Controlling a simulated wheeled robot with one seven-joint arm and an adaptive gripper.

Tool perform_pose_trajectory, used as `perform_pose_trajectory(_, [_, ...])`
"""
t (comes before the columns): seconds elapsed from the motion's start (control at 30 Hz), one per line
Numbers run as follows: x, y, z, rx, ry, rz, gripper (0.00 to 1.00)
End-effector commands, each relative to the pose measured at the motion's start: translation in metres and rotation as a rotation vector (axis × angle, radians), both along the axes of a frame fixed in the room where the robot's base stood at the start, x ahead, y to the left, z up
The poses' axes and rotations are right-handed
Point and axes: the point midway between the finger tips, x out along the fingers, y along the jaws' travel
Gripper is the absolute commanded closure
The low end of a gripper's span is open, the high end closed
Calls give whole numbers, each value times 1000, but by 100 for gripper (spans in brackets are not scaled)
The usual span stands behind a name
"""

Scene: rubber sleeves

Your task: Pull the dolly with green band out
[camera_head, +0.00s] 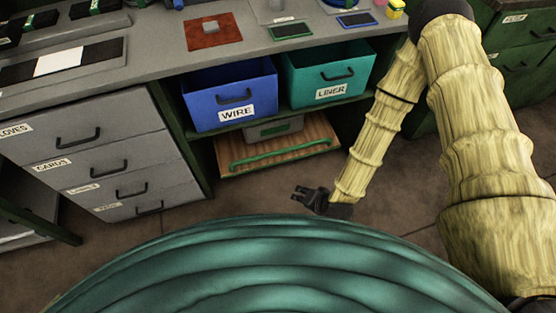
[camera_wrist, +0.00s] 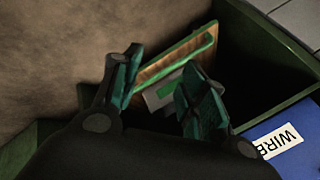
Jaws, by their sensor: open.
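The dolly (camera_head: 318,130) is a flat wooden board low under the workbench. Its green band (camera_head: 280,155) runs along the front edge like a long handle. A grey bin with a green label (camera_head: 275,129) stands on the board. My gripper (camera_head: 300,194) is open and empty, in front of the dolly and apart from it. In the wrist view the dolly (camera_wrist: 187,48) and its green band (camera_wrist: 190,61) show beyond and between my open fingers (camera_wrist: 158,76), which partly hide the grey bin (camera_wrist: 160,95).
A blue WIRE bin (camera_head: 208,98) and a teal LINER bin (camera_head: 310,86) sit on the shelf above the dolly. A grey drawer cabinet (camera_head: 105,150) stands at the left. Brown floor (camera_head: 235,200) in front of the dolly is clear. A green upright (camera_head: 185,140) borders the bay.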

Motion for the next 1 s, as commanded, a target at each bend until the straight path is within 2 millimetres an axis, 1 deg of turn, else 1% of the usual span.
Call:
perform_pose_trajectory(0.03, [9, 5, -24, 23, -18, -21, 57])
perform_pose_trajectory(0.3, [57, 30, -74, 157, -115, -133, 57])
perform_pose_trajectory(0.67, [119, 53, -131, 347, -240, -280, 57])
perform_pose_trajectory(1.0, [176, 63, -178, 535, -358, -413, 57])
